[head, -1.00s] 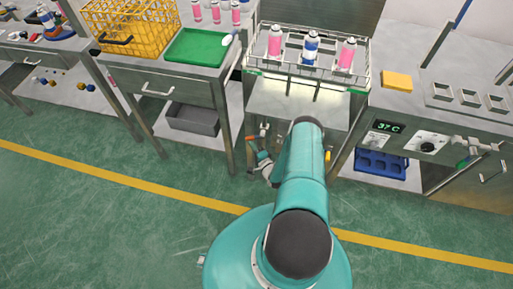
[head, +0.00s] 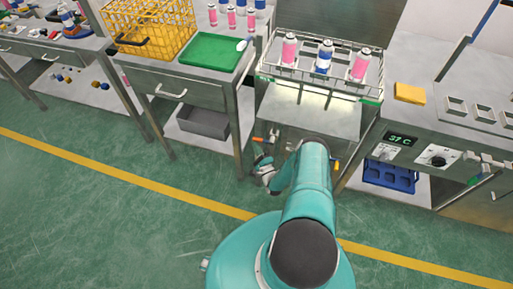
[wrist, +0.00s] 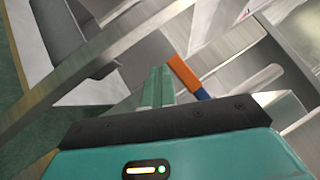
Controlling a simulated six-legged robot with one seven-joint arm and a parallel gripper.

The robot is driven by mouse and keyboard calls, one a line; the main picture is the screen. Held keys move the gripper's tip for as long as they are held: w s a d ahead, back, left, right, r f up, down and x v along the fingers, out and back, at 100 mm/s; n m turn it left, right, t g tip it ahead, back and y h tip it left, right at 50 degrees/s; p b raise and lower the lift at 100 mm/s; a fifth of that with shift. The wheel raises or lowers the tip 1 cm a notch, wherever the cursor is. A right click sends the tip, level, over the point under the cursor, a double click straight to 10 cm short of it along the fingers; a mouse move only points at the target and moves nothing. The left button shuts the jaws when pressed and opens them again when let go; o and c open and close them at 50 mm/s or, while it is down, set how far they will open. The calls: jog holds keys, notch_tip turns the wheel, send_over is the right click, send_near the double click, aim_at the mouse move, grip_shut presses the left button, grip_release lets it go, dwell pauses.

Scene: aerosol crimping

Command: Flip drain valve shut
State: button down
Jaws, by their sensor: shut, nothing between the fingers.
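In the wrist view, an orange lever (wrist: 184,76) with a blue part at its lower end stands just right of my gripper's fingers. It looks like a valve handle, but its pivot and pipe are hidden behind my gripper. My gripper (wrist: 159,76) has its teal fingers together, empty, close beside the lever; I cannot tell whether they touch it. In the head view, small orange fittings (head: 258,139) show under the middle bench, and the wrist end of my arm is low in front of them.
Metal legs and rails of the benches surround the gripper. The middle bench (head: 315,115) carries a wire rack with bottles. A grey bin (head: 203,122) sits on the left lower shelf, and a blue tray (head: 388,176) on the right one. The green floor in front is clear.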

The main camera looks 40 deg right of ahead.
jog(key=shift+s, duration=0.1)
dwell(0.3)
jog(key=v, duration=1.3)
jog(key=shift+s+f, duration=0.2)
jog(key=shift+s, duration=0.1)
